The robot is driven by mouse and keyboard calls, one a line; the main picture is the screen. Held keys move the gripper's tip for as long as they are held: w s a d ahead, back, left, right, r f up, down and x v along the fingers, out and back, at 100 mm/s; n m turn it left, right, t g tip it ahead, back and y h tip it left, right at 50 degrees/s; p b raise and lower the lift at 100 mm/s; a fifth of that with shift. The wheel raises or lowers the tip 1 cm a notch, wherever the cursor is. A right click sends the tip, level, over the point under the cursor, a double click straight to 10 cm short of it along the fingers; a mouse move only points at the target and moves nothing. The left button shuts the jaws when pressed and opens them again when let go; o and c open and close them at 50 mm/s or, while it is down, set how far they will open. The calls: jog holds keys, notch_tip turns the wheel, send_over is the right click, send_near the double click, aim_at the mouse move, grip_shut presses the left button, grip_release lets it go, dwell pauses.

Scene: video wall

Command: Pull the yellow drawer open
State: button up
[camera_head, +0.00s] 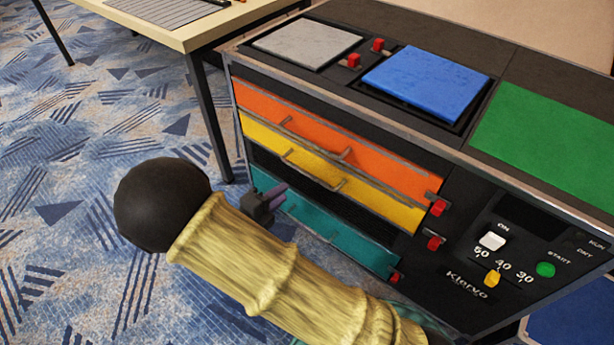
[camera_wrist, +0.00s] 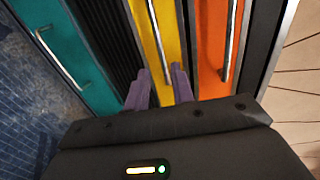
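The yellow drawer (camera_head: 375,198) is in the black cabinet, below the orange drawer, and looks shut in the head view. It carries a thin grey bar handle (camera_head: 312,171). In the wrist view, the yellow drawer front (camera_wrist: 171,40) is ahead of me, with its handle (camera_wrist: 153,30) running down towards the gap between my fingers. My gripper (camera_head: 282,191) is in front of the cabinet, left of and below the handle.
The orange drawer (camera_head: 390,167) is above and the teal drawer (camera_head: 345,242) below, both with handles. Red latches (camera_head: 438,208) sit at the drawers' right ends. A wooden table (camera_head: 190,32) stands at the left; its black leg is near the cabinet. Carpet is clear at the left.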

aim_at(307, 173)
jog(key=b+x, duration=0.3)
jog(key=x, duration=0.8)
jog(key=shift+w+d+b, duration=0.25)
jog(key=shift+w+b, duration=0.05)
jog(key=shift+w, duration=0.05)
grip_shut()
